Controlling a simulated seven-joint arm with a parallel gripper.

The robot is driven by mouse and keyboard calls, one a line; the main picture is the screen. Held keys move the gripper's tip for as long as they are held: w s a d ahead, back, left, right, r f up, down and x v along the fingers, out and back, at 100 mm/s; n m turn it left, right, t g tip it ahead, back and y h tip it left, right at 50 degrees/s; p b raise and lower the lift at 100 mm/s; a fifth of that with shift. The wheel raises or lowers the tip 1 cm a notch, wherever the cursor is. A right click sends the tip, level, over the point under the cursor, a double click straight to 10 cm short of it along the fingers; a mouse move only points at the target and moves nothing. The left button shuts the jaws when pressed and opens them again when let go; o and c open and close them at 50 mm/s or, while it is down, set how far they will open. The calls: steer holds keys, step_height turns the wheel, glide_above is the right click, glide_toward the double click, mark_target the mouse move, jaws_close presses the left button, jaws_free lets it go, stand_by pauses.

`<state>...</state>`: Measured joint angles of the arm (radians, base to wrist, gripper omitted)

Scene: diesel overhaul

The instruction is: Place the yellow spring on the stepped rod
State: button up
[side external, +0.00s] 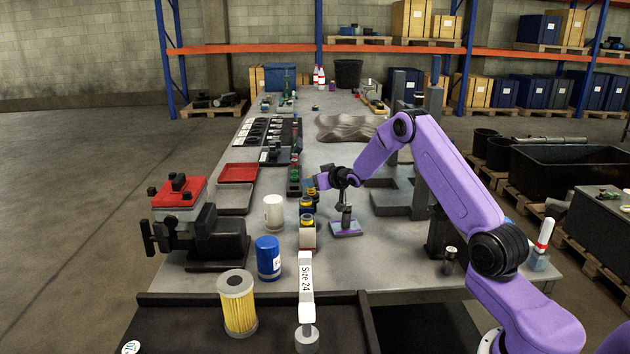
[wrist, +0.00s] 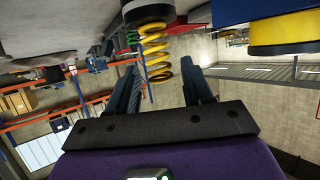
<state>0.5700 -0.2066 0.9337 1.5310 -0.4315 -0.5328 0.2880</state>
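In the wrist view a yellow spring (wrist: 157,55) shows between and ahead of my two fingers, below a round black part (wrist: 148,12). My gripper (wrist: 159,72) is open, with a gap on both sides of the spring; I see no contact.
A white cylinder (side external: 273,212), a blue filter (side external: 268,257) and a yellow filter (side external: 237,303) stand at the front left. A vise (side external: 215,240) stands left of them. A grey block (side external: 397,198) lies right of my gripper. A red tray (side external: 238,172) is further back.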

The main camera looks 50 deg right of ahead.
steer(key=shift+r, duration=0.15)
